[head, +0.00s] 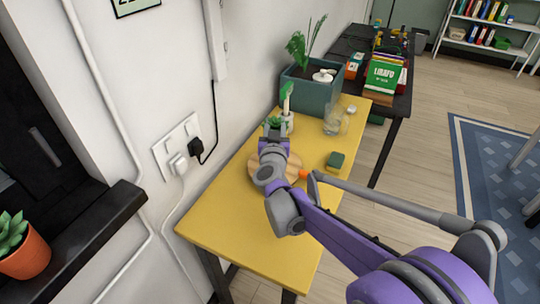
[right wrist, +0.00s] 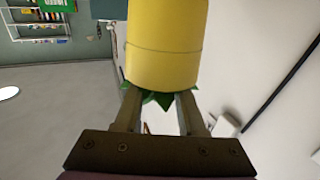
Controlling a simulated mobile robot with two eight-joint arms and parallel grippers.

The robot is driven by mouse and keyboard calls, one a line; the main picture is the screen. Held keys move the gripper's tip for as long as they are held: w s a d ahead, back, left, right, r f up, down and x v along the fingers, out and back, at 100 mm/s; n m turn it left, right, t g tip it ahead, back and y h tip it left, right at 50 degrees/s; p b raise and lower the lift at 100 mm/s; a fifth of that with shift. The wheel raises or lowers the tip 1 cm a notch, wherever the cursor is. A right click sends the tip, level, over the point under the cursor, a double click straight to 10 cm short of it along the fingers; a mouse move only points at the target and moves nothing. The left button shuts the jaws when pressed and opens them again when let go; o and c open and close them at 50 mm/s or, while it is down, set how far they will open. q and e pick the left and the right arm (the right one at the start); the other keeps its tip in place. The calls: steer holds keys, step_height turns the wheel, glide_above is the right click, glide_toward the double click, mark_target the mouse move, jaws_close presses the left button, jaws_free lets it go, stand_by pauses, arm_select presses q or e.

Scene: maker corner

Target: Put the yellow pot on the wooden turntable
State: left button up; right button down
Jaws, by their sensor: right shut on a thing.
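The yellow pot (right wrist: 166,45) fills the upper middle of the right wrist view, with green leaves (right wrist: 150,97) showing at its end by my fingers. My right gripper (right wrist: 160,100) is shut on it, with the two fingers meeting it at the leafy end. In the head view my right gripper (head: 272,136) is over the yellow table, and I cannot make out the pot there; the gripper seems to hide it. The wooden turntable (head: 256,169) lies on the table below my right wrist, partly covered by it. My left gripper is not in view.
On the yellow table (head: 225,225) stand a dark green planter (head: 318,96), a glass jug (head: 332,124), a small white pot (head: 288,121) and a dark green block (head: 336,160). The wall with its socket (head: 177,145) runs along the left. The table's near end is clear.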

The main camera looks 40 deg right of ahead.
step_height(320, 180, down, 4)
steer(key=shift+s+r+b, duration=0.1)
steer(key=shift+s+b, duration=0.05)
steer(key=shift+b, duration=0.15)
steer(key=shift+f+b, duration=0.4)
steer(key=shift+f, duration=1.55)
steer(key=shift+f, duration=0.1)
steer(key=c, duration=0.5)
jaws_free()
steer(key=shift+r, duration=0.2)
steer(key=v, duration=1.2)
